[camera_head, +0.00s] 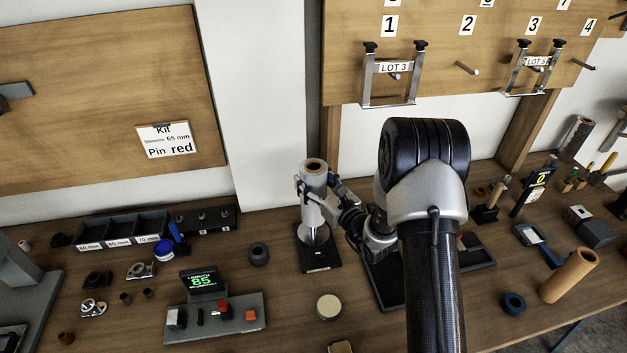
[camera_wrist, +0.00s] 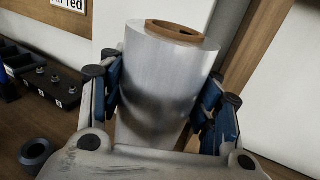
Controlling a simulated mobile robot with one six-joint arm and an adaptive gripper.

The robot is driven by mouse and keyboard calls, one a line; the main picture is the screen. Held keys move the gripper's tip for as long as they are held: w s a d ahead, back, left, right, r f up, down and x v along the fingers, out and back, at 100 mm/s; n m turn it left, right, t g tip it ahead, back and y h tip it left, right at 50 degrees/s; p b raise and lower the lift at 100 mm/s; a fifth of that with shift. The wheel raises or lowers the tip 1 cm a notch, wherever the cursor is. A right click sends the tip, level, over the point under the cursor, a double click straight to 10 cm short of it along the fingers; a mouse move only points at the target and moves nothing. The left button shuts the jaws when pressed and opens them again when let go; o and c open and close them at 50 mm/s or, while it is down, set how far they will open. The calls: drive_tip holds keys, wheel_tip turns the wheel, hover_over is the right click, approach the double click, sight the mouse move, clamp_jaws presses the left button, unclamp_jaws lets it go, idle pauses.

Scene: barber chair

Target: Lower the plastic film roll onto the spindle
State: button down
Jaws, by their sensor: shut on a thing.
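The plastic film roll (camera_head: 313,205) is a grey-white cylinder with a brown core showing at its top. It stands about upright in the head view, and also fills the middle of the wrist view (camera_wrist: 168,75). My gripper (camera_head: 316,188) is shut on the roll's upper part, with blue-padded fingers on both sides in the wrist view (camera_wrist: 160,95). The spindle (camera_head: 318,236) shows as shiny metal below the roll, over a black base plate (camera_head: 321,260). The roll's lower end is above the plate. I cannot tell how far the spindle reaches into the core.
A dark tray (camera_head: 392,290) lies right of the base, under my arm. A dark ring (camera_head: 259,254) and a display showing 85 (camera_head: 203,282) are to the left. A pale disc (camera_head: 328,306) lies in front. The wall is close behind.

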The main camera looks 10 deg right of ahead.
wheel_tip(320, 180, down, 6)
drive_tip(key=b, duration=0.5)
drive_tip(key=shift+f, duration=0.2)
idle(0.6)
drive_tip(key=c, duration=0.9)
unclamp_jaws()
drive_tip(key=o, duration=0.4)
drive_tip(key=shift+o, duration=0.2)
drive_tip(key=shift+f, duration=0.15)
drive_tip(key=v, duration=1.2)
